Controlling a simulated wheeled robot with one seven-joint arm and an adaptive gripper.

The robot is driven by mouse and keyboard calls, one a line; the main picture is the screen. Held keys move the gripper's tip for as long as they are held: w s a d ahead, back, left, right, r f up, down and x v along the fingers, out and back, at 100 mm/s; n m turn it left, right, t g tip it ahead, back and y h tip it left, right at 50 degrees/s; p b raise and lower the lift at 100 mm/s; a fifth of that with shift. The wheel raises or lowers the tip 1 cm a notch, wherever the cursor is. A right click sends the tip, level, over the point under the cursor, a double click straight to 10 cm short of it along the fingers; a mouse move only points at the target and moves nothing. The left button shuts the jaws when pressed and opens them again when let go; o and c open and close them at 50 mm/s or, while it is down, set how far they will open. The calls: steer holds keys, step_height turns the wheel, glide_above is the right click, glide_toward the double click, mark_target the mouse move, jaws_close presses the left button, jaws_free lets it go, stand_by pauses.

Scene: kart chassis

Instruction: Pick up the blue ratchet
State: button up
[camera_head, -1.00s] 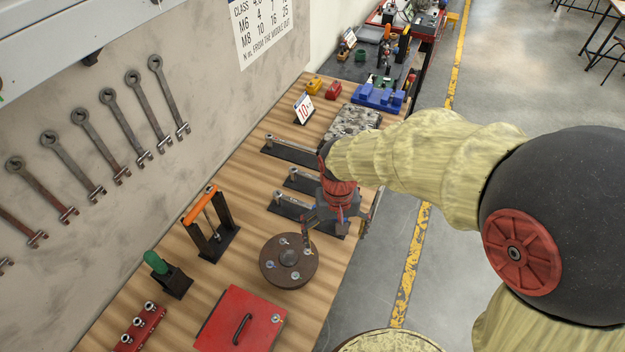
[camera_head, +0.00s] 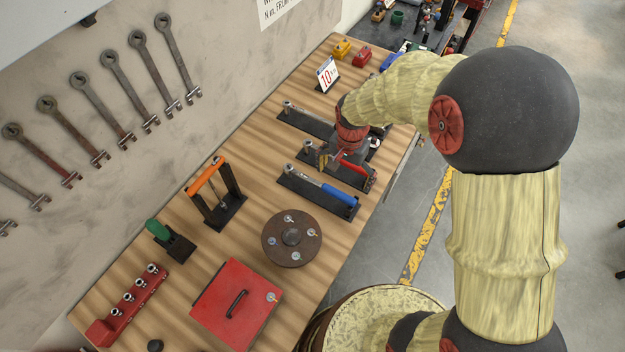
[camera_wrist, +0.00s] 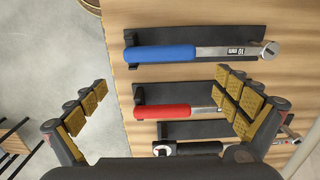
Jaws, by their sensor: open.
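The blue ratchet (camera_head: 335,193) has a blue handle and a silver shaft, and lies on a dark holder on the wooden bench. It shows whole in the wrist view (camera_wrist: 165,54), near the top, with the handle to the left. A similar ratchet with a red handle (camera_wrist: 162,111) lies beside it, on its own holder, between my fingers as seen in the wrist view. My gripper (camera_wrist: 163,115) is open and empty. In the head view my gripper (camera_head: 345,172) is over the red-handled ratchet's area, beyond the blue ratchet, and partly hides the tools there.
A third tool with a black handle (camera_wrist: 190,148) lies past the red one. Nearer on the bench are a round brown plate (camera_head: 291,238), a red box (camera_head: 237,305) and a black stand with an orange bar (camera_head: 215,195). Wrenches hang on the wall (camera_head: 98,100).

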mark_target(341, 192)
steer(key=f, duration=0.7)
steer(key=shift+s+a, duration=0.2)
steer(key=shift+s, duration=0.15)
steer(key=shift+r, duration=0.1)
steer(key=shift+c, duration=0.7)
steer(key=shift+s, duration=0.3)
steer(key=c, duration=1.5)
steer(key=shift+w+r, duration=0.15)
steer(key=shift+r, duration=0.2)
step_height(341, 192, up, 2)
steer(key=shift+w+r, duration=0.1)
steer(key=shift+r, duration=0.1)
steer(key=s+a+r, duration=0.1)
steer(key=s+r, duration=0.9)
steer(key=s, duration=0.4)
steer(key=shift+p, duration=0.35)
steer(key=shift+a, duration=0.1)
